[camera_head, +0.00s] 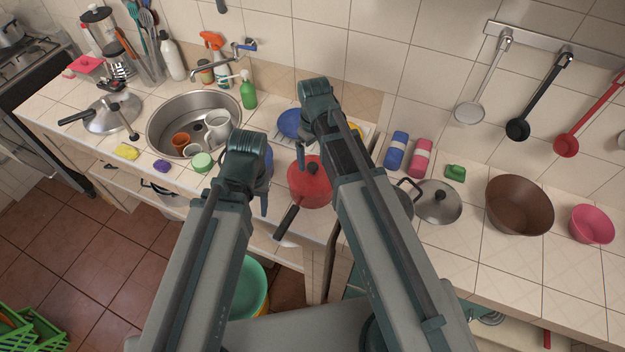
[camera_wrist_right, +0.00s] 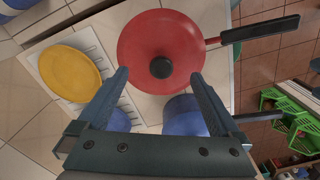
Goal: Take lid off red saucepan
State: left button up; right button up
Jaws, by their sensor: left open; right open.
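The red saucepan (camera_head: 318,195) stands on the counter between my two arms, its black handle pointing toward the front edge. Its red lid (camera_head: 322,172) with a round black knob sits on top. In the right wrist view the lid (camera_wrist_right: 150,35) faces the camera, and its knob (camera_wrist_right: 161,68) appears between the fingertips. My right gripper (camera_wrist_right: 160,76) is open and empty, over the lid; whether its fingers touch it I cannot tell. My left gripper (camera_head: 264,205) is left of the saucepan, open, its fingers partly hidden by its wrist.
A blue pot (camera_wrist_right: 185,115) is beside the saucepan, partly hidden. A yellow plate (camera_wrist_right: 70,72) lies on a white rack behind. The sink (camera_head: 165,130) is to the left. A grey lidded pan (camera_head: 440,212) and a brown bowl (camera_head: 520,207) stand to the right.

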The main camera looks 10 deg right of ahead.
aim_at(313, 166)
jog(key=shift+f, duration=0.1)
jog(key=f+b, duration=0.5)
jog(key=shift+w+a+f, duration=0.1)
jog(key=shift+a+f, duration=0.05)
jog(key=shift+a, duration=0.05)
jog(key=shift+c, duration=0.2)
grip_shut()
dwell(0.3)
jog(key=shift+s, duration=0.2)
